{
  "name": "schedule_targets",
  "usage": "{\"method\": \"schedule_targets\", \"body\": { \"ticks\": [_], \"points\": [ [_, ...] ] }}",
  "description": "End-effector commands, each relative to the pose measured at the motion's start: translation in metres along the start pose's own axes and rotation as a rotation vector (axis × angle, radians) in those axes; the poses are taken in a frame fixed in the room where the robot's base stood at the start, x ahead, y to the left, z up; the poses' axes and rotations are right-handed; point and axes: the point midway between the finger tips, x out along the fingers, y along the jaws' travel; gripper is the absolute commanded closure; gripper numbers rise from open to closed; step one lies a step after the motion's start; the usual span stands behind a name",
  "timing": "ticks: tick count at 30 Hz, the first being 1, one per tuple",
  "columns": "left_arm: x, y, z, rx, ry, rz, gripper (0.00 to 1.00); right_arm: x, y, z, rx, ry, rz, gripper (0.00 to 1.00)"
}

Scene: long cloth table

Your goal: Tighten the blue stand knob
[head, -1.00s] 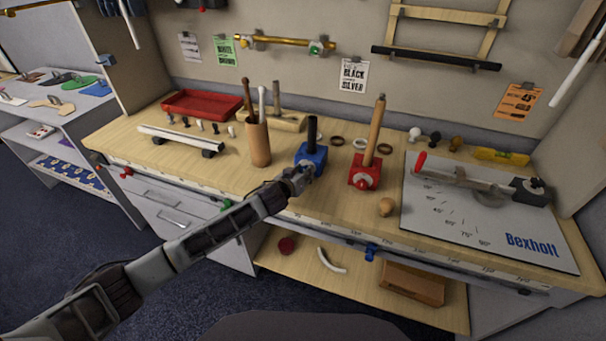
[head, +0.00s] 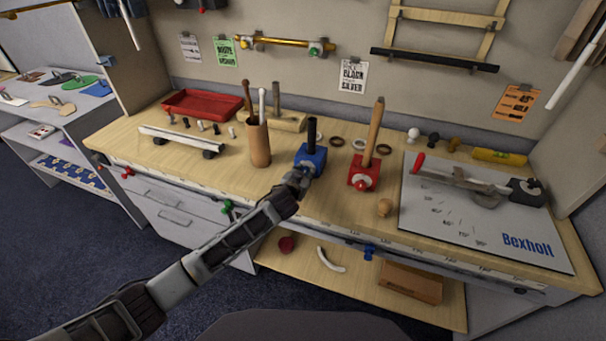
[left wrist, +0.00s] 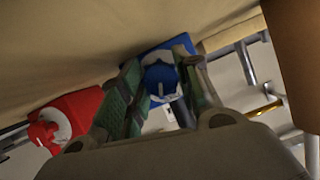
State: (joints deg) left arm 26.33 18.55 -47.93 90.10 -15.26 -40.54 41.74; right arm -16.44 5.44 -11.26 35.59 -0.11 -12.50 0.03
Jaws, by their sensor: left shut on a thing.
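The blue stand (head: 312,158) stands on the wooden bench with a black rod (head: 312,130) upright in it. My left gripper (head: 300,178) is at the front face of this stand. In the left wrist view, the blue knob (left wrist: 160,80) sits between the two fingers of my left gripper (left wrist: 165,92), in front of the blue stand body (left wrist: 180,45). The fingers are shut on the knob. In the head view the gripper hides the knob. My right gripper is in neither view.
A red stand (head: 364,174) with a wooden rod is close on the right; it also shows in the left wrist view (left wrist: 78,112). A wooden cup (head: 260,148) with tools is on the left.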

Motion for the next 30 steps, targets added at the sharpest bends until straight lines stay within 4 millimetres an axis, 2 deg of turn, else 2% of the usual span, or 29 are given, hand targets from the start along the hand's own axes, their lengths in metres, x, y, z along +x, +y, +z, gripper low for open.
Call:
{"method": "schedule_targets", "body": {
  "ticks": [6, 11, 12, 16, 25, 30],
  "points": [
    [0.0, -0.001, 0.0, 0.017, 0.0, -0.008, 0.91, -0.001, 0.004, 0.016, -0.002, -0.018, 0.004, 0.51],
    [0.0, -0.001, 0.0, 0.016, 0.0, -0.007, 0.91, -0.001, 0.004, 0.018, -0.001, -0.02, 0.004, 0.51],
    [0.0, -0.001, 0.0, 0.016, 0.0, -0.007, 0.62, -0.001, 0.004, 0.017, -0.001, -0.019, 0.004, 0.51],
    [0.0, 0.0, 0.0, 0.016, 0.0, -0.007, 0.45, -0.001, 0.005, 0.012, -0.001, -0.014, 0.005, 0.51],
    [0.0, 0.0, 0.0, 0.015, 0.0, -0.007, 0.45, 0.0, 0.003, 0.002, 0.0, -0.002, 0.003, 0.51],
    [-0.002, 0.0, 0.0, 0.015, -0.001, -0.007, 0.45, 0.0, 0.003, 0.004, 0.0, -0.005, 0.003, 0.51]
  ]
}}
